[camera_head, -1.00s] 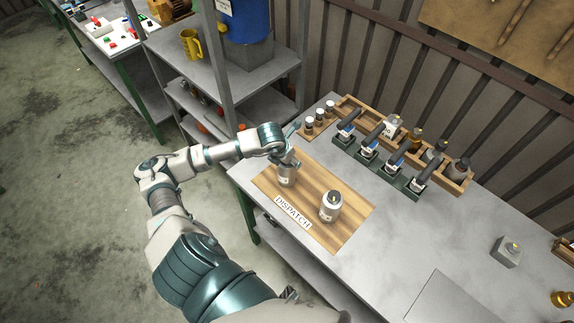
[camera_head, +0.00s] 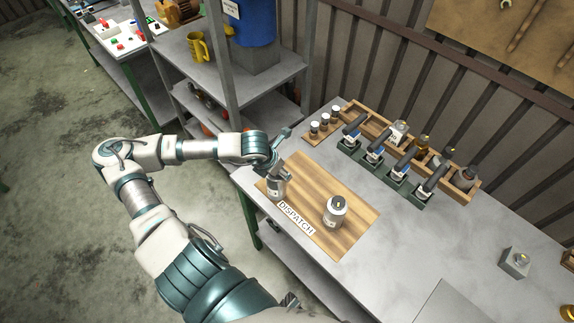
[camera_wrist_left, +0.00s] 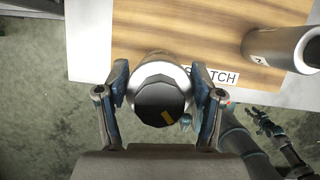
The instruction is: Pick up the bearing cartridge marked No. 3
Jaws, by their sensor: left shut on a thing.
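My left gripper (camera_head: 275,172) is shut on a grey cylinder (camera_head: 276,188) at the left end of the wooden dispatch board. In the left wrist view the two fingers (camera_wrist_left: 160,92) sit on either side of this cylinder, whose dark cap (camera_wrist_left: 158,104) has a yellow mark. I cannot tell whether it touches the board. A second grey cylinder (camera_head: 335,212) with a dark top stands upright on the board; its side (camera_wrist_left: 276,50) shows in the wrist view. I cannot read a No. 3 on either. A dark jointed part, possibly my right gripper (camera_wrist_left: 268,128), shows low in the wrist view.
The wooden board (camera_head: 345,238) carries a DISPATCH label (camera_head: 296,218). Behind it are a green rack (camera_head: 400,185) of dark-handled tools, a wooden tray (camera_head: 466,180) and a small stand (camera_head: 315,136) of jars. A grey block (camera_head: 515,262) sits right. The table's middle is clear.

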